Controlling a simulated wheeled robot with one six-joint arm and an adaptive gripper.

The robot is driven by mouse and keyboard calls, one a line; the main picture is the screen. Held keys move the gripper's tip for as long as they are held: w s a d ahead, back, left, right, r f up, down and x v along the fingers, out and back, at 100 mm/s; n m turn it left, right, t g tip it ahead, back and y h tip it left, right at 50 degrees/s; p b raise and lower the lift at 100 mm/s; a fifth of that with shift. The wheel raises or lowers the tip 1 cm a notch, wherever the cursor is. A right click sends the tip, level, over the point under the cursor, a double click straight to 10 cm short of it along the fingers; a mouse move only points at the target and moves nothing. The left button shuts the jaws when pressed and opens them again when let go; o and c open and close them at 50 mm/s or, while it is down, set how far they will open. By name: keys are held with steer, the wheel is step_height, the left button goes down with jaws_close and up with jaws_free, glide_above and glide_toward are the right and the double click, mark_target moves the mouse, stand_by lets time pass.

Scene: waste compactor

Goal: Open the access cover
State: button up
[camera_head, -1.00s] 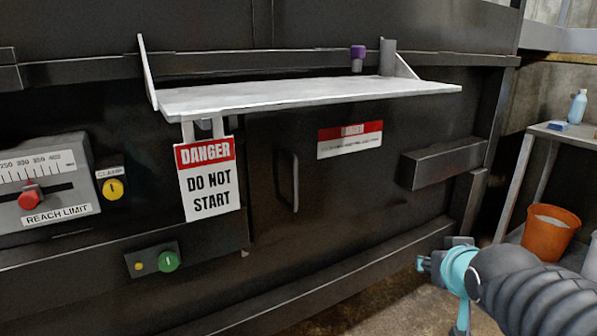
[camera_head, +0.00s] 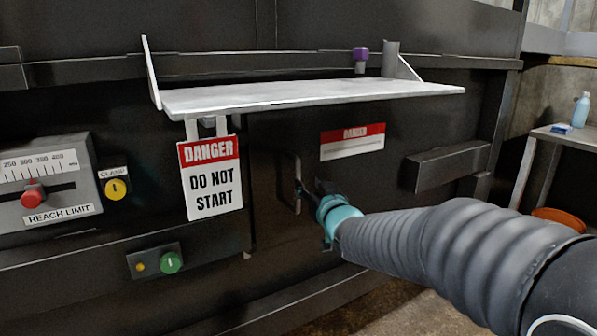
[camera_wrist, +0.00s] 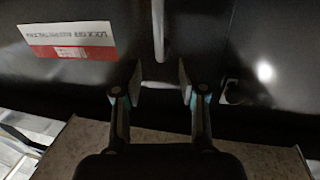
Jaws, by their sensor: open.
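The access cover (camera_head: 272,215) is a dark, closed-looking panel under the pale shelf. Its upright bar handle (camera_head: 298,168) is partly hidden by my gripper (camera_head: 309,193) in the head view. My gripper is open and empty, at the handle's lower part. In the wrist view, the handle (camera_wrist: 158,30) lines up with the gap between the two fingers of my gripper (camera_wrist: 160,84). Its visible end shows just ahead of the fingertips, and I see no finger touching it.
The pale shelf (camera_head: 310,97) juts out above the cover. A "DANGER DO NOT START" sign (camera_head: 211,178) hangs left of it. A dark block (camera_head: 447,166) sticks out on the right. A side table (camera_head: 565,135) and orange bucket (camera_head: 560,218) stand further right.

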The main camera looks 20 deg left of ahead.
mark_target(299, 173)
steer(key=p+x, duration=0.1)
steer(key=x, duration=0.8)
steer(key=shift+w+a, duration=0.25)
jaws_close()
